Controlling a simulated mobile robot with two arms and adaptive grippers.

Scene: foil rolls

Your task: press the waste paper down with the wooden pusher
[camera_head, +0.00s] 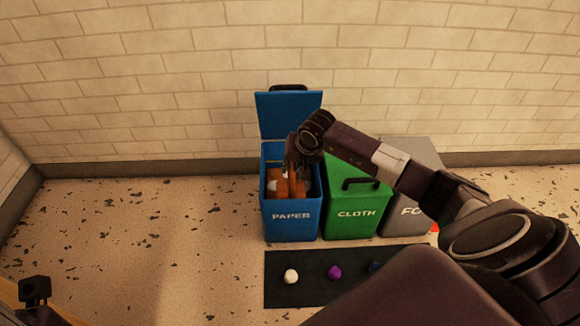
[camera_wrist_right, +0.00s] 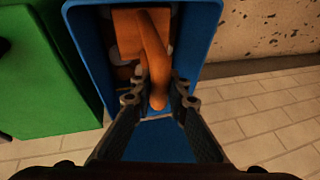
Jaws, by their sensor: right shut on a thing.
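The wooden pusher (camera_head: 283,187) is orange-brown and is inside the blue PAPER bin (camera_head: 291,222), whose lid stands open. My right gripper (camera_head: 292,168) is over the bin's opening, shut on the pusher. In the right wrist view, the fingers of my right gripper (camera_wrist_right: 160,95) close around the pusher's handle (camera_wrist_right: 154,50), with its flat block beyond. Pale waste paper (camera_wrist_right: 122,72) shows beside and under the block, partly hidden by it. I cannot tell how firmly the block touches the paper. A dark part at the lower left of the head view may belong to my left gripper (camera_head: 35,291); its fingers are unclear.
A green CLOTH bin (camera_head: 357,219) stands against the paper bin's right side, with a grey bin (camera_head: 400,222) beyond it, partly behind my arm. A black mat (camera_head: 310,283) in front holds a white ball (camera_head: 291,276), a purple ball (camera_head: 335,272) and a dark blue one. Floor at left is clear.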

